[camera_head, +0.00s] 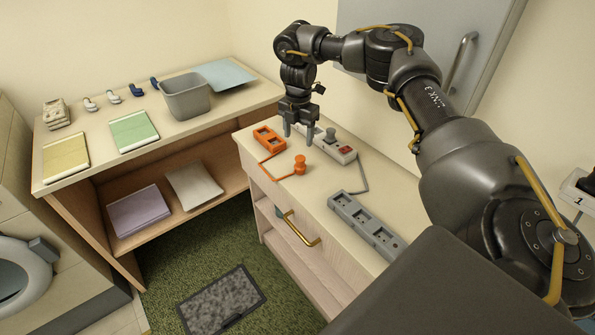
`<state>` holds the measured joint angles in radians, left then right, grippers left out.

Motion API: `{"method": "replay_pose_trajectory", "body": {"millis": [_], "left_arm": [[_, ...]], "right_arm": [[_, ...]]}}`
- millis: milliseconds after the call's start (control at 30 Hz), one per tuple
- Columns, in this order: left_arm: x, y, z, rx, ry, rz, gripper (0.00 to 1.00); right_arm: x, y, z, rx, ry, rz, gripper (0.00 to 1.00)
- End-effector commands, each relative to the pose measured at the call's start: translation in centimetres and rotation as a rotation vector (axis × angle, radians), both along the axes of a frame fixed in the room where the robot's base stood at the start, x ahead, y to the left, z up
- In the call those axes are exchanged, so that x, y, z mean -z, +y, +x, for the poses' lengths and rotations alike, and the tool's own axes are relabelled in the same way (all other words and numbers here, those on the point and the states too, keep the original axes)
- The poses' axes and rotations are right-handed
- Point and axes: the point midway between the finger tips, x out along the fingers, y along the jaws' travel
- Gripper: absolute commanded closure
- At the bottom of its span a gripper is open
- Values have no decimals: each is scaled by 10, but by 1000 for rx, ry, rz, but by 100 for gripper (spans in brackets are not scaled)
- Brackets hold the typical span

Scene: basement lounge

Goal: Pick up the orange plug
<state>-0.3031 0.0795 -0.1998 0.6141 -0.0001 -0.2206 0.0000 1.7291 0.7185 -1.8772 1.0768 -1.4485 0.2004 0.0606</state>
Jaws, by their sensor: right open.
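The orange plug (300,165) stands on the pale top of the drawer cabinet (318,190), near its front edge. An orange cord joins it to an orange socket block (268,138) to its left. My right gripper (299,134) points down over the cabinet top with its two fingers apart and nothing between them. In the picture it is just above the plug, which is fully visible and apart from the fingers. I cannot tell the exact height of the fingertips. My left gripper is not in view.
A side table (165,140) holds a grey bin (186,97), cloths and small items. A grey wall cabinet (430,50) stands behind my arm.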

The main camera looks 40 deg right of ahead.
Motion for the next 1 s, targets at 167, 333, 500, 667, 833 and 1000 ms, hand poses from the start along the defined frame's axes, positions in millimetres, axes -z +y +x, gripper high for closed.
{"method": "replay_pose_trajectory", "body": {"millis": [167, 333, 500, 667, 833, 1000], "left_arm": [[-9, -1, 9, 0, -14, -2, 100], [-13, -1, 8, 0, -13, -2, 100], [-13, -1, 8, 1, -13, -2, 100], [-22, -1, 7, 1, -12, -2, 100], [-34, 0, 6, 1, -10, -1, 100], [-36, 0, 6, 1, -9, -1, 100]], "right_arm": [[24, 0, -2, 0, 5, 0, 38], [46, 0, -1, -1, 3, -1, 38], [54, 0, -1, -1, 1, 0, 38], [61, 0, -3, -1, 4, -1, 38], [87, 1, -8, -1, 5, -1, 38], [104, 1, -7, -1, 3, 0, 38]]}}
